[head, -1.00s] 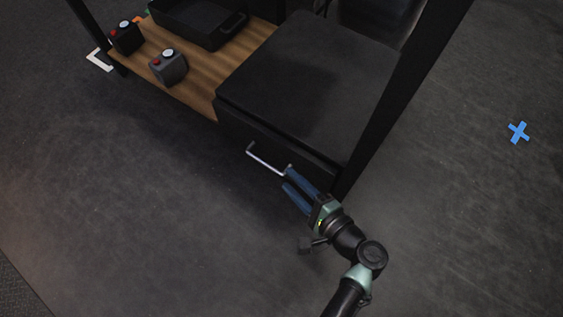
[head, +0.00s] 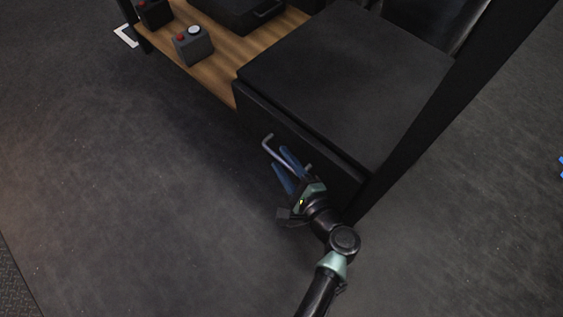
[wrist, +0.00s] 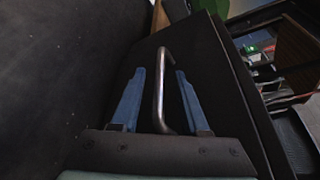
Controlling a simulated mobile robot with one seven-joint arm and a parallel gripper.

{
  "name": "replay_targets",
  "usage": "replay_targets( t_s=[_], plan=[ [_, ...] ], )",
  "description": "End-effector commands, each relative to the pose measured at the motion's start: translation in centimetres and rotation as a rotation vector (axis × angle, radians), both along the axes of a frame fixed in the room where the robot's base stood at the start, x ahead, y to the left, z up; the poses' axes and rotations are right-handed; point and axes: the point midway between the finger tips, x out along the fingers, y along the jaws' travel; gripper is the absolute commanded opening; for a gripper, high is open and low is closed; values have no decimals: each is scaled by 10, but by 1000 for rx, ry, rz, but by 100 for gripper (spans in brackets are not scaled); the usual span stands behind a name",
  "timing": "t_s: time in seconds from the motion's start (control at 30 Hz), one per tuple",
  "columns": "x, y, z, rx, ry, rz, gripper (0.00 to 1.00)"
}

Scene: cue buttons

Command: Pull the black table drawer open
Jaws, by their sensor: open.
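The black table drawer (head: 335,171) is the front of a black box unit (head: 340,80) at the right end of the wooden table. Its front also shows in the wrist view (wrist: 205,65). A silver bar handle (head: 268,143) is fixed to the drawer front. My gripper (head: 282,160) is at the handle with its blue fingers apart. In the wrist view the handle (wrist: 160,85) lies between the two fingers, with a gap visible on each side. I cannot tell how deep the fingers reach.
Two button boxes, a grey one (head: 193,45) and a darker one (head: 154,13), stand on the wooden tabletop (head: 215,75). A black tray (head: 275,10) sits behind them. A black post (head: 440,120) rises right of the drawer. The floor in front is clear.

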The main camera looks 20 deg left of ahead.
Motion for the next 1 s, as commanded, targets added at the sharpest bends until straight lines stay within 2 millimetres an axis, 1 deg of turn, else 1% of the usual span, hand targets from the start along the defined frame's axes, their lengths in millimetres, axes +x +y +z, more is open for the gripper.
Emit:
replay_targets(
  t_s=[0.03, 0.2, 0.43, 0.47, 0.5, 0.57, 0.7, 1.0],
  plan=[
    [3, 4, -3, 0, -1, 1, 45],
    [8, 10, -3, -1, -2, 0, 45],
    [8, 10, -2, -1, -1, 0, 45],
    [8, 10, -2, -1, -1, 0, 43],
    [8, 10, -2, -1, -1, 0, 36],
    [8, 10, -2, -1, -1, -1, 25],
    [8, 10, -2, -1, -1, -1, 0],
    [8, 9, -2, -1, 0, -1, 0]
  ],
)
